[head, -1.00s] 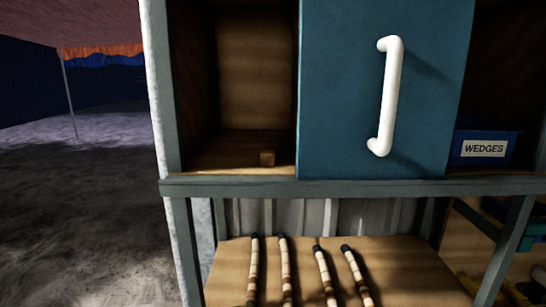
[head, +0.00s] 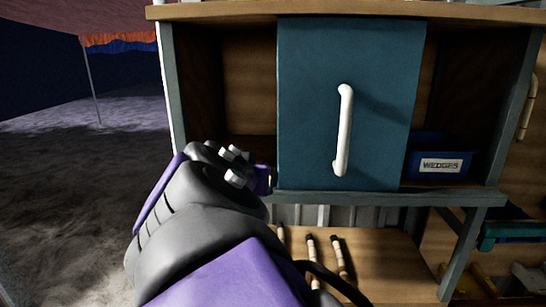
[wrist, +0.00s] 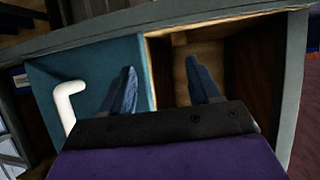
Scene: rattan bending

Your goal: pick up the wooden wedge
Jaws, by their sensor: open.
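The wooden wedge (wrist: 179,39) is a small light-brown block on the floor of the open cabinet compartment, near the sliding door's edge. The wrist view is rolled over, so that floor lies at the top. My gripper (wrist: 159,66) is open and empty, its two dark fingers pointing at the cabinet. In the picture, one finger overlaps the teal door and the other overlaps the open compartment; the wedge lies beyond them, between their lines. In the head view my arm covers the wedge and the gripper's fingertips.
The teal door (head: 345,60) with its white handle (head: 344,130) covers the cabinet's middle, right beside the open compartment. A blue bin (head: 440,146) labelled WEDGES stands in the right compartment. Banded rattan poles (head: 312,250) lie on the bench below. The ground at left is clear.

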